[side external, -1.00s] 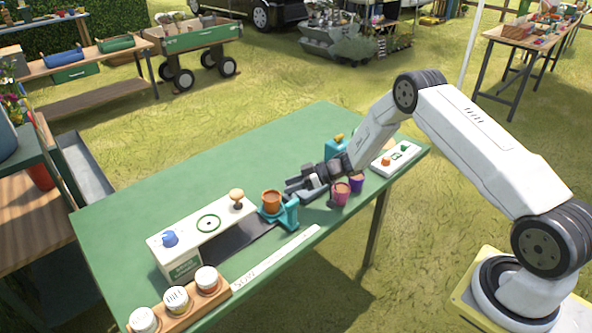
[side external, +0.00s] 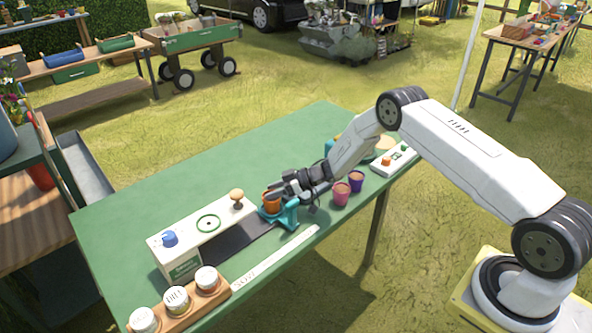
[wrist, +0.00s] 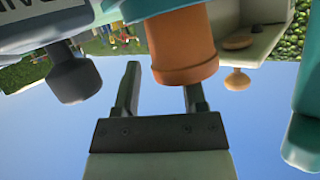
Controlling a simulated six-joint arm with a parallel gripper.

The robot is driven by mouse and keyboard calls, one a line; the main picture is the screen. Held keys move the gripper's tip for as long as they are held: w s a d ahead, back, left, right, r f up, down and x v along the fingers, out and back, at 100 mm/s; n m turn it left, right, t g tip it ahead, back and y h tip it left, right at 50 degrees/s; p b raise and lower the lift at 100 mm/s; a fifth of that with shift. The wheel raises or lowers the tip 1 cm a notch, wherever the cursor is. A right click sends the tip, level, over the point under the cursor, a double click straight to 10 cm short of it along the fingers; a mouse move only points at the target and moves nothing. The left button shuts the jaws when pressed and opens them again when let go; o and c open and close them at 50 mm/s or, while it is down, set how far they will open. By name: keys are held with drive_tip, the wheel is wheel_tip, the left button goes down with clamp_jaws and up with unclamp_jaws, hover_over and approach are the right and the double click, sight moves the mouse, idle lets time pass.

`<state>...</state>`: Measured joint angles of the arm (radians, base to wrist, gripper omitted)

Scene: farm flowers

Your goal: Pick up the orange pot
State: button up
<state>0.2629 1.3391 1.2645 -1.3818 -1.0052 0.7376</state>
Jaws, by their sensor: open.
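The orange pot (side external: 269,203) stands upright in a teal holder (side external: 289,219) at the end of the dark strip, partly hidden by my gripper. My gripper (side external: 276,190) is open, with its fingers reaching the pot's rim from the right. In the wrist view the orange pot (wrist: 182,45) is large, and its rim end lies toward my gripper (wrist: 162,78). One finger stands clear to the left of the pot; the other finger's tip is partly hidden behind the pot. I cannot tell whether either finger touches it.
A pink pot (side external: 341,193) and a purple pot (side external: 356,180) stand right of the gripper. A white box with a wooden knob (side external: 236,196) and blue knob (side external: 170,239) is to the left. White-lidded jars (side external: 176,297) stand at the front. The table's back left (side external: 190,170) is clear.

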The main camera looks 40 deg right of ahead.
idle(0.3)
clamp_jaws()
drive_tip(key=shift+r, duration=0.1)
drive_tip(key=shift+r, duration=0.9)
drive_tip(key=s+r, duration=1.1)
drive_tip(key=s, duration=0.3)
drive_tip(key=shift+a, duration=0.1)
